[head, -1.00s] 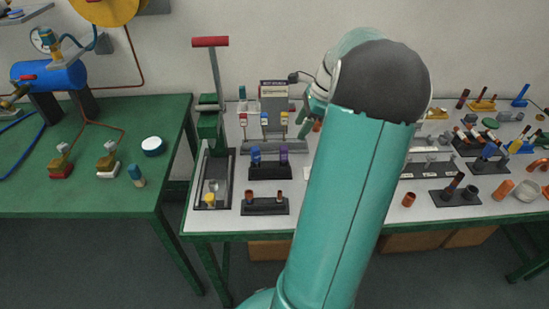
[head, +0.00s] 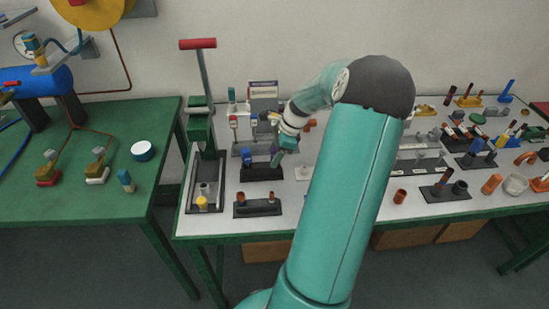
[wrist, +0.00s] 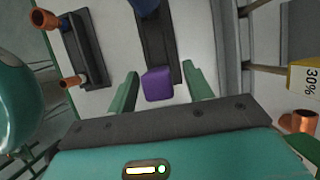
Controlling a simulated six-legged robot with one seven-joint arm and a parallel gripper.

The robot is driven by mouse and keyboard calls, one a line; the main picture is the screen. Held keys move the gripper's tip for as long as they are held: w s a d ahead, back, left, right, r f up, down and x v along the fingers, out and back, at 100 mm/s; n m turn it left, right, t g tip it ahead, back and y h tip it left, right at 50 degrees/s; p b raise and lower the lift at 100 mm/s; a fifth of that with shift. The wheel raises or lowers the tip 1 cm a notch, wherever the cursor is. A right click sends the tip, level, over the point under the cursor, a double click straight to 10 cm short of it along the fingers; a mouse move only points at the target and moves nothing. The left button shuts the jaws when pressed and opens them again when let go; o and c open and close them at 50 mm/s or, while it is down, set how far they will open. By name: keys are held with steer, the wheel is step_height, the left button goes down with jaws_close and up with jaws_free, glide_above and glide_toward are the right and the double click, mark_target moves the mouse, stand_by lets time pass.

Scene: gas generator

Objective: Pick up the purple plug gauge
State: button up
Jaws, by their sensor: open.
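The purple plug gauge (wrist: 157,84) shows in the wrist view as a purple block between the two green fingers of my gripper (wrist: 160,72). The fingers are open, with a gap on both sides of it. It stands at one end of a dark holder (wrist: 153,38). In the head view the purple plug gauge (head: 274,154) is partly covered by my gripper (head: 279,158), which is close above the dark holder (head: 262,172). The blue gauge (head: 246,155) stands in the same holder, and its edge shows in the wrist view (wrist: 143,5).
A second dark holder with copper-coloured pieces (head: 257,207) is in front. A green press with a red handle (head: 198,44) stands at the left. Several more holders and parts cover the right of the table. A green table (head: 80,210) stands further left.

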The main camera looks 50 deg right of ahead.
steer(key=shift+a+f, duration=0.1)
steer(key=shift+f, duration=0.2)
steer(key=c, duration=0.9)
